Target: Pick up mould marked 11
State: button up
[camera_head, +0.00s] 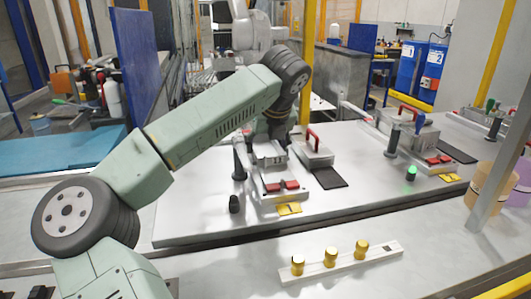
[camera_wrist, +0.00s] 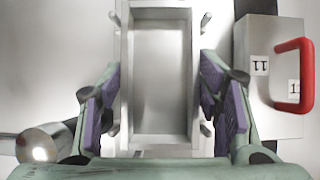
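My gripper (camera_wrist: 158,95) is open in the wrist view, its two purple-padded fingers on either side of an open grey metal box (camera_wrist: 161,22). Gaps show between the pads and the box walls; nothing is held. To the right lies a grey block (camera_wrist: 270,55) with a red handle, marked "11", with a second, partly hidden label by the handle. In the head view this block (camera_head: 312,156) sits right of my gripper (camera_head: 273,135). The box (camera_head: 269,155) is below the gripper there, partly hidden by my arm.
A grey post (camera_head: 240,160) and a black knob (camera_head: 234,204) stand left of the box. Red buttons (camera_head: 281,187) are in front. A similar station with a post (camera_head: 392,142) and a green light (camera_head: 411,173) is to the right. A strip (camera_head: 340,263) with yellow knobs lies nearer.

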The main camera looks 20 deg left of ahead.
jog(key=c, duration=1.1)
